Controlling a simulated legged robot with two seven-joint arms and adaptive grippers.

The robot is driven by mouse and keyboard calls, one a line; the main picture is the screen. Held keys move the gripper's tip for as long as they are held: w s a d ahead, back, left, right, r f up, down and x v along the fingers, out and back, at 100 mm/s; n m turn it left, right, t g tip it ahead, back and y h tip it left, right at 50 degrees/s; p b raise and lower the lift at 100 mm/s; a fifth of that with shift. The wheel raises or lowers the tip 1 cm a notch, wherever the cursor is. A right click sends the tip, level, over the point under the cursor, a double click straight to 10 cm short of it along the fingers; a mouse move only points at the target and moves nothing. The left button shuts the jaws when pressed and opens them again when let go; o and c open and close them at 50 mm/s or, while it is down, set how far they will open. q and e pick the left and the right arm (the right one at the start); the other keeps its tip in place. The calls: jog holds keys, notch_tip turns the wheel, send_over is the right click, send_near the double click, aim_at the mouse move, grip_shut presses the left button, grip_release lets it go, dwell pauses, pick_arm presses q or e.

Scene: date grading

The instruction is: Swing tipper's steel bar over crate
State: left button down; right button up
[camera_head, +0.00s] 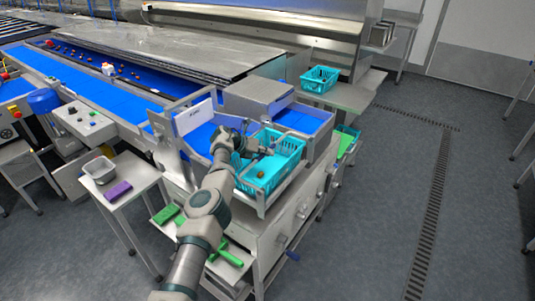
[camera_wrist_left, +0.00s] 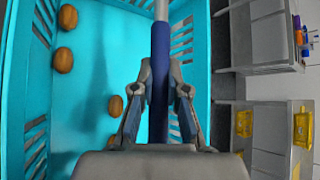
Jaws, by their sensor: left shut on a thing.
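My left gripper (camera_head: 255,150) is over the turquoise crate in the head view. In the left wrist view the left gripper (camera_wrist_left: 160,108) has its fingers on either side of a blue sleeve (camera_wrist_left: 160,55) on the tipper's steel bar (camera_wrist_left: 162,9) and is shut on it. The bar runs away from the gripper, along the right side of the crate's inside in that view. The crate (camera_head: 284,176) sits in the tipper's steel frame (camera_head: 246,190). A few brown dates (camera_wrist_left: 65,60) lie on the crate floor (camera_wrist_left: 92,90). My arm hides part of the crate and bar in the head view.
A second turquoise crate (camera_head: 318,76) stands on a steel shelf behind. A steel hopper box (camera_head: 258,97) and blue belt (camera_head: 303,119) lie beyond the tipper. A small side table (camera_head: 128,194) holds a grey tub (camera_head: 100,170) and purple block (camera_head: 118,190). Floor at right is clear.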

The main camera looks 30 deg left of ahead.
pick_arm(q)
jog(key=shift+s+a+f, duration=0.1)
jog(key=shift+s+f, duration=0.05)
jog(key=shift+f, duration=0.35)
jog(key=c, duration=1.2)
grip_release()
jog(key=shift+a, duration=0.15)
jog(key=shift+r, duration=0.1)
jog(key=v, duration=1.1)
jog(key=shift+s+a+r, duration=0.2)
jog(key=shift+a, duration=0.1)
